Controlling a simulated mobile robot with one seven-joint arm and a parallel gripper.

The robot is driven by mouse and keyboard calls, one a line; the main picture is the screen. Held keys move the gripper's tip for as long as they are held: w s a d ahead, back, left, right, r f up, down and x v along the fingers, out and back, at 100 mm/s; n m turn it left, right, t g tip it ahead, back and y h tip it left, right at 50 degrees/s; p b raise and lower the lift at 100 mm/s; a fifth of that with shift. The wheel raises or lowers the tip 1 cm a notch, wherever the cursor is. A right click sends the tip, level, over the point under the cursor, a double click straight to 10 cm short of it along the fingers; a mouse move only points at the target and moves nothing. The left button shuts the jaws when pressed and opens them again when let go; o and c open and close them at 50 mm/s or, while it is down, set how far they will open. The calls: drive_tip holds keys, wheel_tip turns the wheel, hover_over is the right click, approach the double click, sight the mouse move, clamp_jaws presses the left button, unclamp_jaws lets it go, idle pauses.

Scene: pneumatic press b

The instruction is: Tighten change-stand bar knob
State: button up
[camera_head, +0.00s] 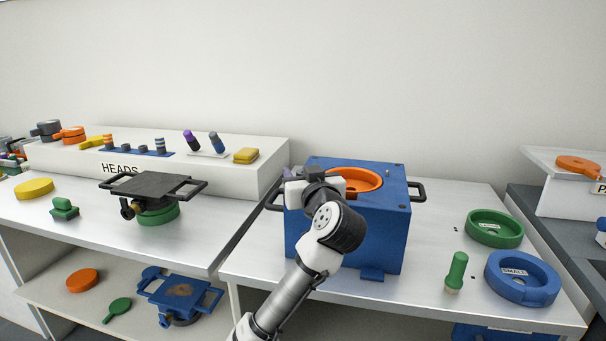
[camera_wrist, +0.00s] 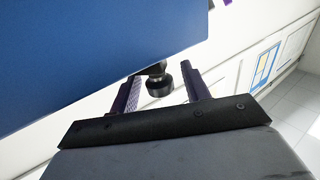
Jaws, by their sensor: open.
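A black round knob (camera_wrist: 159,82) on a short dark stem shows in the wrist view, beside the lower edge of a large blue body. The blue body (camera_wrist: 80,55) appears to be the blue box (camera_head: 375,235) in the head view. My gripper (camera_wrist: 163,88) is open, with one finger on each side of the knob and a visible gap to each. In the head view my arm's end is at the left side of the box; it hides the knob, and most of my gripper is hidden.
The box has an orange ring (camera_head: 365,180) on top and a black handle (camera_head: 417,191) at right. A green peg (camera_head: 456,272), green ring (camera_head: 494,228) and blue ring (camera_head: 522,277) stand to the right. A black plate stand (camera_head: 150,185) is on the left table.

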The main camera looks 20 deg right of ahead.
drive_tip(key=c, duration=1)
drive_tip(key=shift+h, duration=0.3)
drive_tip(key=m+g+h, duration=0.1)
drive_tip(key=m+h, duration=0.1)
drive_tip(key=h, duration=0.1)
drive_tip(key=m+g+h+p, duration=0.1)
drive_tip(key=m+h, duration=0.1)
drive_tip(key=h, duration=0.1)
drive_tip(key=shift+a, duration=0.1)
drive_tip(key=m+g+h, duration=0.4)
drive_tip(key=m+h, duration=0.1)
drive_tip(key=shift+h+p, duration=0.3)
drive_tip(key=m+g+h, duration=0.2)
drive_tip(key=g, duration=0.2)
drive_tip(key=m+g+h+b, duration=0.1)
drive_tip(key=m+g, duration=0.2)
drive_tip(key=g, duration=0.1)
drive_tip(key=shift+h, duration=0.4)
drive_tip(key=shift+r+m+g, duration=0.1)
drive_tip(key=shift+m+g, duration=2.1)
drive_tip(key=shift+g, duration=1.2)
